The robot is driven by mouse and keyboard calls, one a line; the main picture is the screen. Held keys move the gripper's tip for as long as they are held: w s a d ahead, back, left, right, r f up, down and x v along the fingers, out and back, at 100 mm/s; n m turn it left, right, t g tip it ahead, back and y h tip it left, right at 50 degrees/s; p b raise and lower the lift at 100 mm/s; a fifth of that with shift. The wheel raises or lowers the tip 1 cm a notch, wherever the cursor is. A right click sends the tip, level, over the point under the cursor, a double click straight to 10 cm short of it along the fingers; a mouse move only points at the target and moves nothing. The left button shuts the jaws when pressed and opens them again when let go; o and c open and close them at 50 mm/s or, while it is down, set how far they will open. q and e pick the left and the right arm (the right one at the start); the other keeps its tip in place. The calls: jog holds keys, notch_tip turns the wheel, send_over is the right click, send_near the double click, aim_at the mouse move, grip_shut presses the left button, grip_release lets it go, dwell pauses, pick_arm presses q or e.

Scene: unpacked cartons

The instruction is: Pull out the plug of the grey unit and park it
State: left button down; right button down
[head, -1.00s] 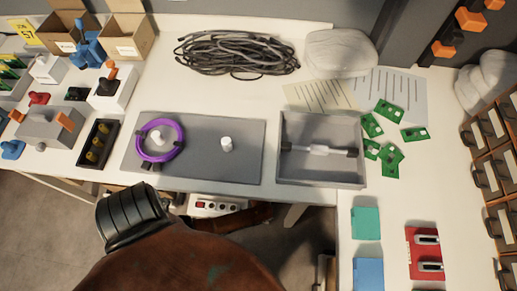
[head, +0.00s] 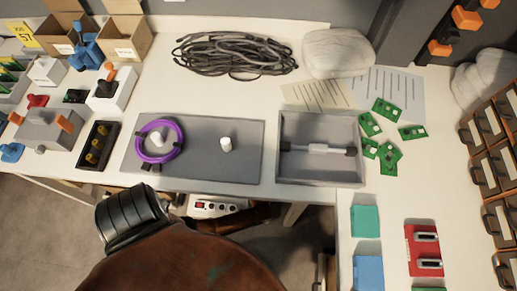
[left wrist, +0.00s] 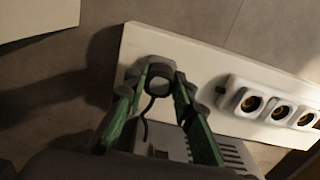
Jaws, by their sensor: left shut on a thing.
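In the left wrist view my left gripper (left wrist: 157,92), with green fingers, is shut on a dark plug (left wrist: 159,72). A thin dark cord (left wrist: 146,118) runs down from the plug. The plug shows in front of a bare part of a white panel (left wrist: 185,52), left of and apart from a row of round sockets (left wrist: 281,108). A light grey slotted unit (left wrist: 226,152) lies behind and below the fingers, partly hidden by them. In the head view my left arm covers the lower middle, and its gripper is hidden. My right gripper is not in view.
On the table in the head view, a grey plate (head: 195,166) carries a purple ring (head: 181,143) around one white peg. A grey tray (head: 321,182) holds a bar. A box with a red switch (head: 201,205) shows below the table edge.

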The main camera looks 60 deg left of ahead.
pick_arm(q)
jog(key=c, duration=1.5)
grip_release()
jog(key=shift+c, duration=0.2)
